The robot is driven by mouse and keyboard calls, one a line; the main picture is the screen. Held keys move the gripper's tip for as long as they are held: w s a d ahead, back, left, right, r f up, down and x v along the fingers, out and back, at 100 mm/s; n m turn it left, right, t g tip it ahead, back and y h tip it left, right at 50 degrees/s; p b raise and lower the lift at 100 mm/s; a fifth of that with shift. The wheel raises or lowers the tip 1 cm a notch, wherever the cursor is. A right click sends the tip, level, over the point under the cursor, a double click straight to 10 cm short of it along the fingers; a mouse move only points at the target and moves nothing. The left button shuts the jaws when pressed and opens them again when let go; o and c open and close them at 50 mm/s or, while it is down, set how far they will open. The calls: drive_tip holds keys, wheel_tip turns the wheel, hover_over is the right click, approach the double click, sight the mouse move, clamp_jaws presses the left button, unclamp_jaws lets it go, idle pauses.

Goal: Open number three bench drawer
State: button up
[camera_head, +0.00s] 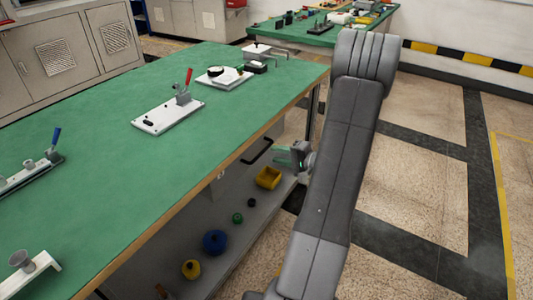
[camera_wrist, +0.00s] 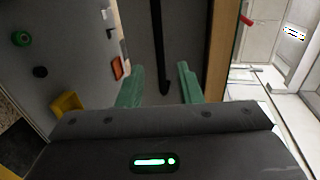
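The green-topped bench (camera_head: 100,135) fills the left of the head view. Under its wooden edge, a black bar handle (camera_head: 257,152) marks a drawer front; no number is readable. In the wrist view the handle (camera_wrist: 161,50) runs down from the top edge and its end lies between my green fingertips. The grey drawer front (camera_wrist: 185,35) is behind it; whether the drawer is fully shut is unclear. My gripper (camera_head: 280,155) is beside the handle, under the bench edge, fingers apart. In the wrist view my gripper (camera_wrist: 158,78) is open, with gaps on both sides of the handle.
A lower shelf holds a yellow bin (camera_head: 268,178), a blue round part (camera_head: 214,242) and a yellow one (camera_head: 191,269). A red-handled clamp fixture (camera_head: 168,113) sits on the benchtop. A second green bench (camera_head: 290,36) stands behind. The floor (camera_head: 420,190) at right is clear.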

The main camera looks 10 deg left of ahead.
drive_tip(key=x, duration=0.5)
clamp_jaws()
